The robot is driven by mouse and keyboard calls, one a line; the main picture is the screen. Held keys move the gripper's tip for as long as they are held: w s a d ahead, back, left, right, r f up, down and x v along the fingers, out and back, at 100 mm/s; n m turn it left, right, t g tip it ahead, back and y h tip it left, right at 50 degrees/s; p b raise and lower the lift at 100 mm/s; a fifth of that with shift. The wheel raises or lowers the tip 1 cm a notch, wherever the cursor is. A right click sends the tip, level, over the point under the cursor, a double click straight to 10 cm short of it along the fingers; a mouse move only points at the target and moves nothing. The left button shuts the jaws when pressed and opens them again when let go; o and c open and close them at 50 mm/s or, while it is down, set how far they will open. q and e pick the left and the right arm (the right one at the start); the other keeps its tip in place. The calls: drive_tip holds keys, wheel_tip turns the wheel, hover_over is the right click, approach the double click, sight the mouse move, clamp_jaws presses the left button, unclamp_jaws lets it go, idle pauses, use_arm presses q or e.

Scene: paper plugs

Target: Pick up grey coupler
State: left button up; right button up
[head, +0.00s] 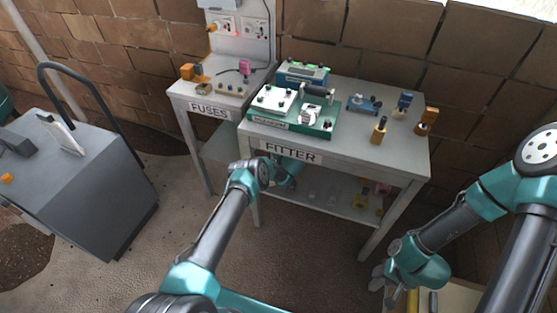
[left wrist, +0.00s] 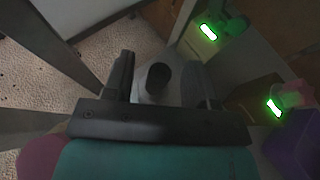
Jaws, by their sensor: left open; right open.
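A dark grey, round-topped piece (left wrist: 158,78), which looks like the grey coupler, stands between the fingers of my left gripper (left wrist: 160,88) in the left wrist view. The fingers are open with gaps on both sides of it; I cannot tell how far below the fingertips it lies. In the head view my left arm reaches under the top of the FITTER table (head: 345,155), and its gripper is mostly hidden there. My right gripper (head: 378,276) is open and empty at the lower right, beside a low pale box.
The lower shelf (head: 300,192) also holds yellow (head: 361,201) and pink (head: 382,189) pieces. Table legs stand close to my left arm. The tabletop carries a green fixture (head: 318,128) and several small parts. A FUSES table (head: 207,98) adjoins on the left.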

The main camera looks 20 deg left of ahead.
use_arm(q)
drive_tip(key=shift+c, duration=0.2)
clamp_jaws()
idle(0.5)
